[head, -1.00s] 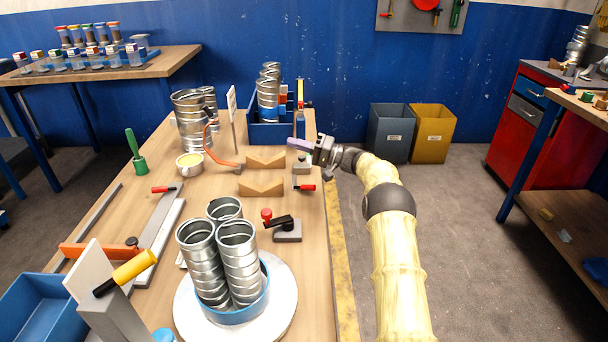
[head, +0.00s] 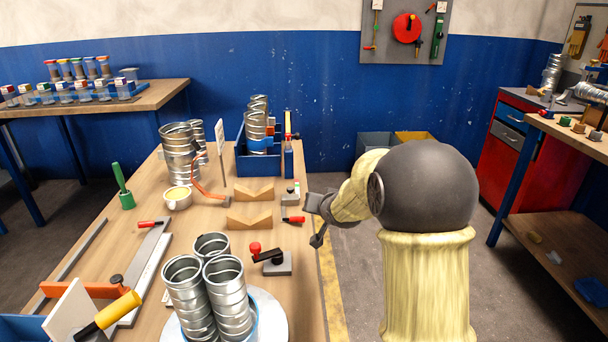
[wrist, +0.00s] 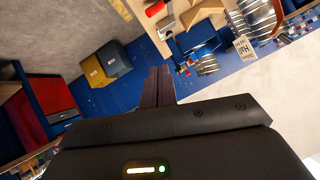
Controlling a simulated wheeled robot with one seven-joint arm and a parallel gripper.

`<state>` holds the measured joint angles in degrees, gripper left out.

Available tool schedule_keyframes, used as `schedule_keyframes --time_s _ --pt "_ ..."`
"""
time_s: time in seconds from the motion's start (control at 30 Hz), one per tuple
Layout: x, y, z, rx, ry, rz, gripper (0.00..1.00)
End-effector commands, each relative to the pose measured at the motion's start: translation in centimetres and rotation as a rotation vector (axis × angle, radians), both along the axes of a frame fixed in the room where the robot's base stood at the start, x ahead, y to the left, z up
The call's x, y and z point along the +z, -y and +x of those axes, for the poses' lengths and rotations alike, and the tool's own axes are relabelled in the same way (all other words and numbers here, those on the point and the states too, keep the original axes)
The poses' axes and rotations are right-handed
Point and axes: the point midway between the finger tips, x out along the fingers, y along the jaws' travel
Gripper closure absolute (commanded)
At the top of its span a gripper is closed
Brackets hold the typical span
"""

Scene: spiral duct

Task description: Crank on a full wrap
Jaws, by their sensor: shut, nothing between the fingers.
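A small crank (head: 268,256) with a black arm and red knob sits on a grey block near the table's right edge in the head view. A yellow-handled lever (head: 108,312) stands at the lower left. Three ribbed metal ducts (head: 208,292) stand upright together on a round pale turntable (head: 274,318) at the front. My gripper (wrist: 158,84) is shut and empty in the wrist view. In the head view my wrist end (head: 316,206) is just off the table's right edge, apart from the crank; the fingertips are not clear there.
Two V-shaped wooden blocks (head: 249,219), a red-handled clamp (head: 292,208) and a blue bin (head: 250,163) of ducts stand farther back. More ducts (head: 180,150) stand at the back left. Floor bins (head: 376,143) are behind my arm.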

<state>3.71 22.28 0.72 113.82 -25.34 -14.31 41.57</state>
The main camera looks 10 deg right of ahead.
Motion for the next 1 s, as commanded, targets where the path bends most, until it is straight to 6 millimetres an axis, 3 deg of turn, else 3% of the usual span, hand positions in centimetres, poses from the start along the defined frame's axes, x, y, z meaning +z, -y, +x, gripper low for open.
schedule_keyframes --time_s 0.03,0.17,0.4,0.5,0.63,0.87,1.0 --pt "-0.7 0.1 -2.7 -0.002 -0.065 -0.040 1.00" --pt "-3.3 0.4 -10.1 0.020 -0.259 -0.139 1.00" --pt "-7.3 -0.4 -24.9 0.152 -0.611 -0.236 1.00" --pt "-8.2 -0.8 -28.9 0.205 -0.700 -0.244 1.00" --pt "-8.6 -1.0 -31.0 0.237 -0.748 -0.246 1.00" --pt "-8.7 -1.0 -31.0 0.239 -0.749 -0.246 0.98" --pt "-8.6 -1.0 -31.0 0.238 -0.748 -0.246 0.71"
